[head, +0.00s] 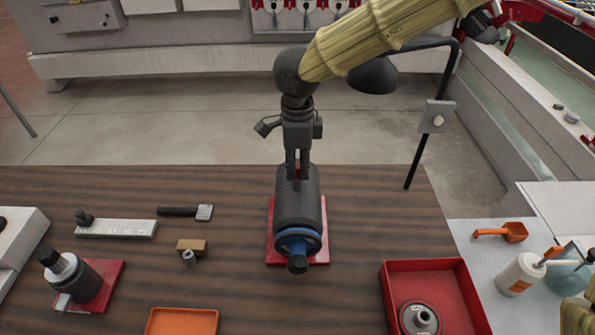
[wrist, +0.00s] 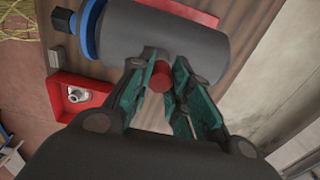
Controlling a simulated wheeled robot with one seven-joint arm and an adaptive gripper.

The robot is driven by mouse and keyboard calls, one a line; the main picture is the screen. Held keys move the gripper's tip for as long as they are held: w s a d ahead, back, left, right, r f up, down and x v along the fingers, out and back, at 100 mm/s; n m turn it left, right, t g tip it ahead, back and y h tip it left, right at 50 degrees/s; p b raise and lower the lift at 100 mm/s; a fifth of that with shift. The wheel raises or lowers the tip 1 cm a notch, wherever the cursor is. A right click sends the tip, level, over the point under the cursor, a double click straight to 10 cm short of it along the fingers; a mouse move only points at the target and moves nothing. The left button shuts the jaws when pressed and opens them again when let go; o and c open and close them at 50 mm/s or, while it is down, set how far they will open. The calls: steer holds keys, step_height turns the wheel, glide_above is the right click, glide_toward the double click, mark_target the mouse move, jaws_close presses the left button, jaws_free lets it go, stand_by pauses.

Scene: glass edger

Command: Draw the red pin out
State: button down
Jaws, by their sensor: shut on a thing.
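The red pin (wrist: 162,74) shows in the wrist view as a round red end between my fingertips, against the side of a dark grey cylinder (wrist: 170,35). In the head view the cylinder (head: 298,205) lies on a red base plate (head: 271,245), with a blue ring (head: 297,237) and a black knob at its near end. My gripper (head: 298,175) points down at the cylinder's top, and its fingers (wrist: 160,85) are shut on the red pin. How much of the pin sits inside the cylinder is hidden.
A red tray (head: 395,285) with a metal round part stands at the front right. An orange tray (head: 183,322) lies at the front. A second dark fixture (head: 85,280) on a red plate stands at the left. A black lamp (head: 374,76) hangs behind my arm. The table right of the cylinder is clear.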

steer(key=shift+r+p, duration=0.6)
steer(key=shift+p, duration=0.35)
stand_by(0.6)
steer(key=shift+r, duration=0.2)
steer(key=shift+r+p, duration=1)
steer(key=shift+r, duration=1.5)
steer(key=shift+r, duration=2)
